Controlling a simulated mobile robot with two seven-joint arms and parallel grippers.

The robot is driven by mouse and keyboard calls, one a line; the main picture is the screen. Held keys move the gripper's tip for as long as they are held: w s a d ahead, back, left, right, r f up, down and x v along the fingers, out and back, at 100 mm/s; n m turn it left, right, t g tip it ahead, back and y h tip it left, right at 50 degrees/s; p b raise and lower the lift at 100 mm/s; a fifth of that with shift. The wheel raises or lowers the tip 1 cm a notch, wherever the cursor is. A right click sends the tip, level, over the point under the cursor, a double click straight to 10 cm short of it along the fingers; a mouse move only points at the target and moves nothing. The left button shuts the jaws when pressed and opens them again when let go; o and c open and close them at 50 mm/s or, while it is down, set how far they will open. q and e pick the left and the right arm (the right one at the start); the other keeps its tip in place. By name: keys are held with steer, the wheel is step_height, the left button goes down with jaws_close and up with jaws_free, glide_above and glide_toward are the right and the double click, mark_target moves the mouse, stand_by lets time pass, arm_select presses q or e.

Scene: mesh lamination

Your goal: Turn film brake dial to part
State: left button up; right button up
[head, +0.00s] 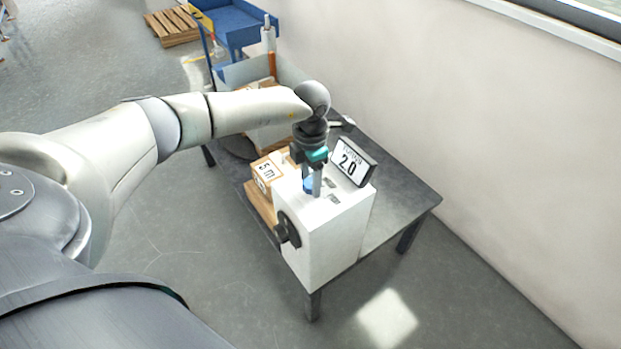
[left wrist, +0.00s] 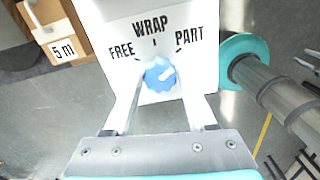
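The film brake dial (left wrist: 159,75) is a small blue knob on the white machine box (head: 345,235). Its white mark points up and to the right, towards the word PART (left wrist: 190,36). FREE (left wrist: 121,51) and WRAP (left wrist: 150,27) are printed to the left and above it. In the head view the dial shows partly behind a finger (head: 308,185). My left gripper (head: 314,190) points down at the dial from above. In the left wrist view its fingers stand on either side of the dial; whether both touch it I cannot tell. My right gripper is not in view.
A display reading 20 (head: 350,163) stands at the box's back edge. A carton marked 5 m (head: 265,172) sits left of the box on the dark table (head: 405,200). A black knob (head: 287,230) is on the box's side. A blue cart (head: 235,25) stands behind.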

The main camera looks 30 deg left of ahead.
arm_select(q)
steer(key=o, duration=0.3)
step_height(320, 180, up, 15)
steer(key=shift+r, duration=0.15)
stand_by(0.4)
stand_by(0.4)
